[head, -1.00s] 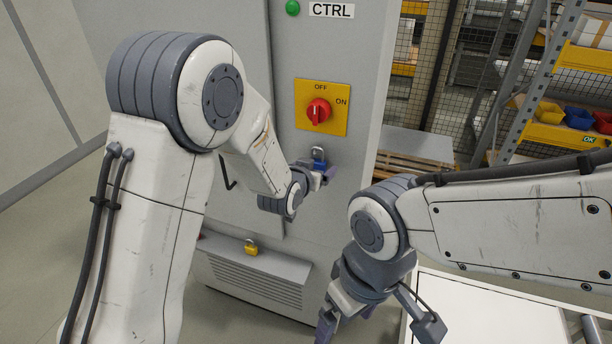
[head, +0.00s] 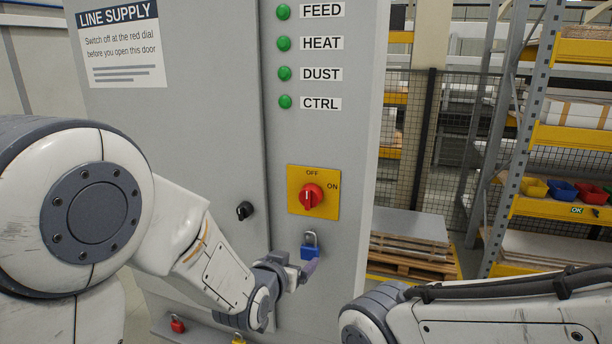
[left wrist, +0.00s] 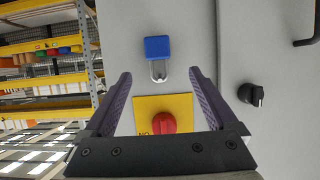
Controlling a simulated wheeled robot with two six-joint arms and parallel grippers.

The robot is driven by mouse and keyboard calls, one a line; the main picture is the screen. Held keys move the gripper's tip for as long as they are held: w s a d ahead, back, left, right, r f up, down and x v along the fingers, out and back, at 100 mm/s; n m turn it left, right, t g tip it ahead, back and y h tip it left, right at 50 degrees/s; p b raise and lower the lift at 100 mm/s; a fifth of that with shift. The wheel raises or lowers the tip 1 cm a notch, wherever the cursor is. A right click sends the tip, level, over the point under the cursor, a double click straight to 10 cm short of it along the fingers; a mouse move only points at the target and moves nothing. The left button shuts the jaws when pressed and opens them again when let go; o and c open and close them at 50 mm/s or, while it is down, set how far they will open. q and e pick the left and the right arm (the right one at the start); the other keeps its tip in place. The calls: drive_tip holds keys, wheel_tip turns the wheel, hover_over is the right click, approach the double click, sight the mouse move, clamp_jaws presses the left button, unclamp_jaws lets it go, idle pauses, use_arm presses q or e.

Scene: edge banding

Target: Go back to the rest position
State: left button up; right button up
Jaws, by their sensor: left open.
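My left gripper (head: 300,274) is open and empty, in front of the grey cabinet, a little below a blue padlock (head: 310,248). The padlock hangs on the cabinet face below the red dial (head: 311,196) on its yellow OFF/ON plate. In the left wrist view my open left fingers (left wrist: 160,76) stand apart on either side of the view. The blue padlock (left wrist: 158,48) shows beyond them, clear of both, and the red dial (left wrist: 165,122) is partly hidden by the gripper body. Of my right arm only links show; its gripper is out of view.
The cabinet door (head: 180,110) has a small black handle (head: 244,210). A red padlock (head: 177,324) and a yellow padlock (head: 238,339) are low on the cabinet.

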sight(308, 250)
use_arm(q)
drive_tip(key=p+x, duration=0.3)
drive_tip(key=x, duration=0.7)
drive_tip(key=shift+s, duration=0.1)
drive_tip(key=shift+d, duration=0.1)
